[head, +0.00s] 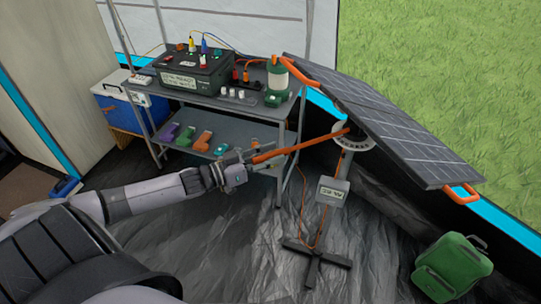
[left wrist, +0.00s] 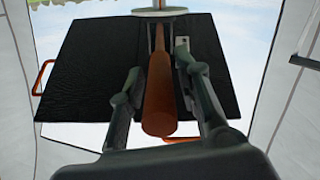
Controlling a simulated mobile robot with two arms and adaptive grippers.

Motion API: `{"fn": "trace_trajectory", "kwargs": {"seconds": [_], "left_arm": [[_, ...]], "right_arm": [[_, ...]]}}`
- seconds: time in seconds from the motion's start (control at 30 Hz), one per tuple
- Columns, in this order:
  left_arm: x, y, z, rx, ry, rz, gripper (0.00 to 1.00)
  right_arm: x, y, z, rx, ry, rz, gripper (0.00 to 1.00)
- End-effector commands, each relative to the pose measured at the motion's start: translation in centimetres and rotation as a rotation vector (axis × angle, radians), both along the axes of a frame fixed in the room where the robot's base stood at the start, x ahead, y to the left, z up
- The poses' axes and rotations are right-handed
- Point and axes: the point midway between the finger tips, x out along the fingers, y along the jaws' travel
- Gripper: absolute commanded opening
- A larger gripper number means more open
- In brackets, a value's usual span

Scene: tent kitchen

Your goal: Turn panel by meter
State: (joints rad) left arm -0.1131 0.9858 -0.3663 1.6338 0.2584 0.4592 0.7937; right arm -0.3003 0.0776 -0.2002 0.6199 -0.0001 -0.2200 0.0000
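The dark solar panel (head: 395,125) with orange handles is tilted on a stand at the right in the head view. Its underside (left wrist: 90,65) fills the middle of the left wrist view. A grey meter box (head: 332,191) with a pale readout sits on the stand's post; I cannot read it clearly. An orange rod (head: 300,147) runs from the round dial (head: 352,138) under the panel toward my left gripper (head: 243,157). In the left wrist view the rod (left wrist: 158,90) lies between the two fingers, with narrow gaps beside it; the gripper looks open. My right gripper is not in view.
A grey metal shelf (head: 222,101) behind my left gripper holds a black battery box (head: 195,72), a green lantern (head: 277,82) and several coloured items. A blue cooler (head: 125,107) is at left. A green backpack (head: 453,268) lies at lower right. An orange cable hangs by the stand.

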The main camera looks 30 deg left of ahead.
Motion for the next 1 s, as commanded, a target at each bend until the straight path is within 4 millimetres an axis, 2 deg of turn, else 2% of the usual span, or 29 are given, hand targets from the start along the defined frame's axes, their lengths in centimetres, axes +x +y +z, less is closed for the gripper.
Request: {"fn": "trace_trajectory", "kwargs": {"seconds": [0.07,0.4,1.0], "left_arm": [[-0.01,0.01,0.00,0.000,0.000,0.000,0.23],[-0.02,0.01,0.00,0.000,0.000,0.000,0.00],[-0.07,-0.09,0.06,0.000,0.000,0.003,0.00]], "right_arm": [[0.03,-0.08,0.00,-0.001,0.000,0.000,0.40],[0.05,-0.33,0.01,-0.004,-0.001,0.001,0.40],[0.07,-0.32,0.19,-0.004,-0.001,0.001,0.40]]}}
